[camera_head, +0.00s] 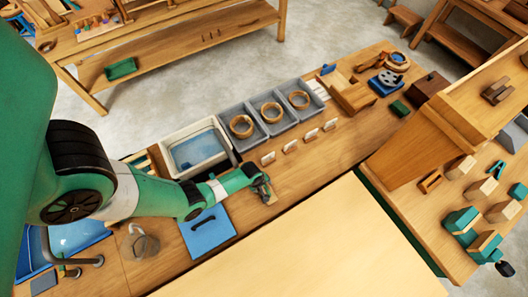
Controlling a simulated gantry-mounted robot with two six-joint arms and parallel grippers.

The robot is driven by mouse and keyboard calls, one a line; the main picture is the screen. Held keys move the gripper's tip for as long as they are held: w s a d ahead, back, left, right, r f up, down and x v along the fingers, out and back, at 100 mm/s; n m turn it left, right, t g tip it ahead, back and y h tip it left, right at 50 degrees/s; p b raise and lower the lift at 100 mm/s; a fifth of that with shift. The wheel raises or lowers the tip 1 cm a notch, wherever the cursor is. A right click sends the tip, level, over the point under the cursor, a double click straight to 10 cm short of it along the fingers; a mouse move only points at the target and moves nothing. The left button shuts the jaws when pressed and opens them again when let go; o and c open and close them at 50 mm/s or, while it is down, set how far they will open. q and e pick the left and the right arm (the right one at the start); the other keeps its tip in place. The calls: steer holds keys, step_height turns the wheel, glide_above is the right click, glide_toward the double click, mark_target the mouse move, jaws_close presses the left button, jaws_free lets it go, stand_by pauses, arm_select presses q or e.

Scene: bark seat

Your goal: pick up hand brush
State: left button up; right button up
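My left arm reaches in from the left, and its gripper (262,186) is low over the wooden workbench (305,178), just right of the blue board. A small tan piece (271,198) shows at the fingertips; it may be part of the hand brush, but it is too small and covered to tell. I cannot make out a hand brush clearly anywhere else. Whether the fingers are open or shut on something is not clear. My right gripper is not in view.
A white basin (169,139) and grey bins with wooden rings (242,127) line the bench's back edge. A blue board (206,231) and a metal jug (145,243) are near the arm. A pale panel (335,250) fills the front. Wooden blocks and tools crowd the right.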

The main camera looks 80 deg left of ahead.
arm_select(q)
steer(key=c, duration=1)
steer(key=shift+r+p, duration=0.45)
steer(key=shift+r, duration=0.05)
steer(key=shift+c, duration=0.2)
step_height(320, 180, up, 3)
steer(key=shift+f+p, duration=0.2)
steer(key=shift+p, duration=0.9)
steer(key=s+d+r+p, duration=0.2)
steer(key=s+r+p, duration=0.2)
steer(key=s, duration=0.2)
steer(key=s+d+r+p, duration=0.3)
steer(key=s+r+p, duration=0.1)
steer(key=s, duration=0.3)
steer(key=shift+d+r+p, duration=0.3)
steer(key=shift+r+p, duration=0.05)
steer(key=shift+r, duration=0.35)
